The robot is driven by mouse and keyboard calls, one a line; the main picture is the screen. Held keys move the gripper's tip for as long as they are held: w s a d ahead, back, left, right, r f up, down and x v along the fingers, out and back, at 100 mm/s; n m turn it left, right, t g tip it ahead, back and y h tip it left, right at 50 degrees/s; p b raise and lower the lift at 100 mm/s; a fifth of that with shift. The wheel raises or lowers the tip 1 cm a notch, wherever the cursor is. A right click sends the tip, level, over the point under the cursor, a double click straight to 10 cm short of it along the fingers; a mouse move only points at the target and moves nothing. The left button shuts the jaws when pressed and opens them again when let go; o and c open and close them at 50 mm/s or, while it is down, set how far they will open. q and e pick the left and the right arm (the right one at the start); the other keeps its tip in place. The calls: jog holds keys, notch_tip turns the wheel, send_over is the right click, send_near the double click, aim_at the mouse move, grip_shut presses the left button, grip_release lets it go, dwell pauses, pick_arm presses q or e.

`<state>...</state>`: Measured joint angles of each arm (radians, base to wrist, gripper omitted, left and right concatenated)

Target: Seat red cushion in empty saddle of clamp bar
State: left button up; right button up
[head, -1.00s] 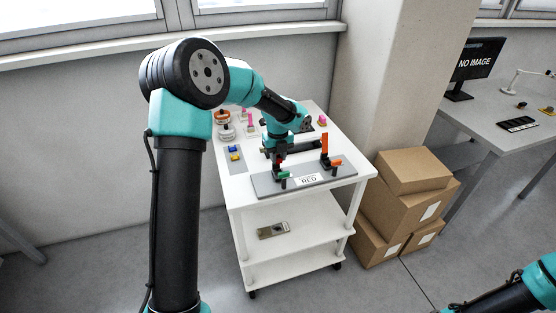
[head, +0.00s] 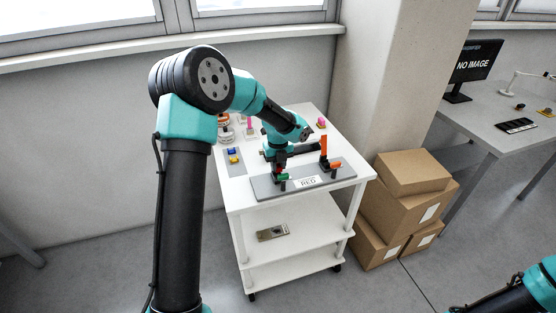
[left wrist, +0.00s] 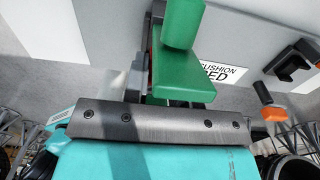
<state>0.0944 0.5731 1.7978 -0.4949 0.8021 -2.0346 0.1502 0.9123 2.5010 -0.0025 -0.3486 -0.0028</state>
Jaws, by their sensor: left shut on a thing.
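The grey fixture board (head: 327,178) lies at the front of the white cart top, with a label reading "cushion red" (head: 307,182). My left gripper (head: 279,166) points down over the board's left end, shut on what looks like the red cushion (head: 278,171). Only a sliver of red shows there. Green parts (head: 283,179) stand close by; in the left wrist view a green block (left wrist: 184,75) fills the upper middle. An orange upright (head: 323,146) and orange knob (head: 337,166) stand on the right. The dark clamp bar (head: 306,148) is partly hidden; its empty saddle cannot be made out. My right gripper is out of view.
Blue and yellow pieces (head: 233,156) lie on a grey pad at the cart's left. Round parts and a pink piece (head: 321,122) stand further back. A metal piece (head: 272,232) lies on the lower shelf. Cardboard boxes (head: 407,200) stand right of the cart.

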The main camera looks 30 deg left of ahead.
aim_at(278, 167)
pick_arm(q)
jog(key=shift+f, duration=1.35)
jog(key=shift+f, duration=0.4)
dwell(0.6)
jog(key=o, duration=1.4)
jog(key=shift+c, duration=0.2)
jog(key=shift+r, duration=3.55)
